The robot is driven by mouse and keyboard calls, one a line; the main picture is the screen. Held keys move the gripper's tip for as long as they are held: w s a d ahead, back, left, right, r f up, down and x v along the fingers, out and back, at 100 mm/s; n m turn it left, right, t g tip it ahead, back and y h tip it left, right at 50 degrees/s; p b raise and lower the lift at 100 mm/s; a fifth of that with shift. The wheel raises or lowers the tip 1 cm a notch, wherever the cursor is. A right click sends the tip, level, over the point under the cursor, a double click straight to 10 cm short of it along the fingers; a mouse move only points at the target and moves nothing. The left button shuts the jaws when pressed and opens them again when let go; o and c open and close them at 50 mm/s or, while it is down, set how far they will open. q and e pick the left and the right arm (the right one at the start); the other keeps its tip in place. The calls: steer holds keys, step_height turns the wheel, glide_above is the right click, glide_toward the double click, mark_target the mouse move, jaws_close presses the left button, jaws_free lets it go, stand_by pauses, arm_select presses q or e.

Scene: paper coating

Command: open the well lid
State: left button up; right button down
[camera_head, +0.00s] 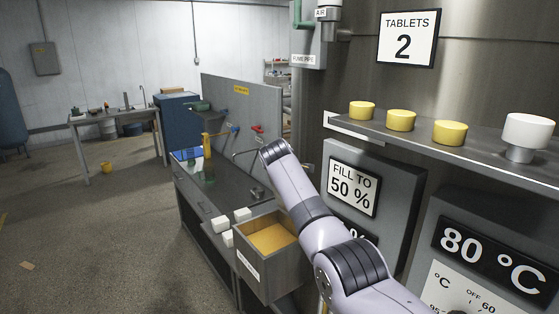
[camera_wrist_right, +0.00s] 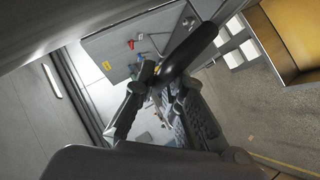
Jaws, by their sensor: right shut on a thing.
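My right arm reaches from the lower right to the middle of the head view; its gripper is hidden there. In the right wrist view my right gripper (camera_wrist_right: 164,82) is shut on a dark, rounded handle (camera_wrist_right: 196,50) that slants up to the right. I cannot tell for sure that this handle belongs to the well lid, and no lid can be made out clearly. My left gripper is in neither view.
An open metal box with a yellow-orange inside (camera_head: 238,257) stands by the bench (camera_head: 195,191), with white blocks (camera_head: 221,223) beside it. Yellow knobs (camera_head: 400,120) and a white knob (camera_head: 527,133) line the shelf at right. The floor (camera_head: 100,235) at left is mostly clear.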

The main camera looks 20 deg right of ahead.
steer(key=shift+w+d+r, duration=0.15)
steer(key=shift+d+r, duration=0.1)
steer(key=shift+d, duration=0.3)
steer(key=shift+f, duration=0.1)
steer(key=c, duration=1.7)
jaws_free()
steer(key=shift+o, duration=0.2)
steer(key=shift+f, duration=0.1)
